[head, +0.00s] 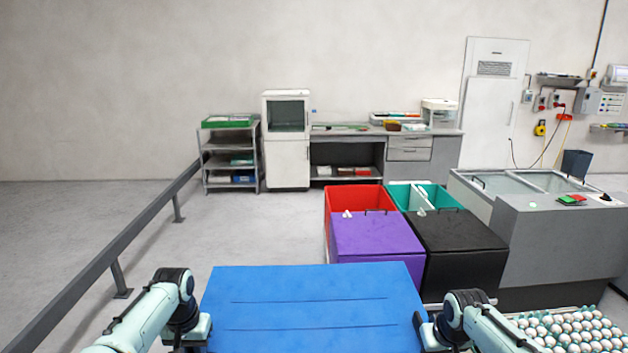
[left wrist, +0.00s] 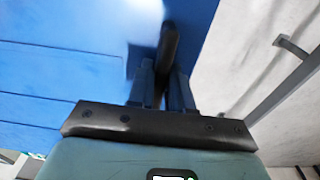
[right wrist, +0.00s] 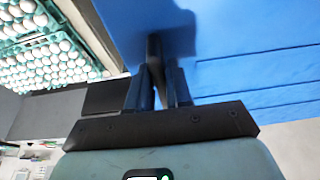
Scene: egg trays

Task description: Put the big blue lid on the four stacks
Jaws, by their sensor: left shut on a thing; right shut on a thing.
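The big blue lid (head: 312,300) is a flat panel with thin grooves, held in front of me at the bottom middle of the head view. My left gripper (left wrist: 166,85) is shut on the lid's left side, on a dark bar-like part beside the blue surface. My right gripper (right wrist: 155,75) is shut on the lid's right side in the same way. Egg stacks (head: 570,330) of white eggs on pale green trays show at the bottom right of the head view. They also show at the upper left of the right wrist view (right wrist: 45,60). I cannot tell what is under the lid.
Red (head: 340,197), purple (head: 375,235), teal (head: 449,197) and black (head: 455,240) bins stand beyond the lid. A grey machine (head: 560,240) stands at the right. A dark rail (head: 110,250) runs along the left. Open floor lies between the rail and the bins.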

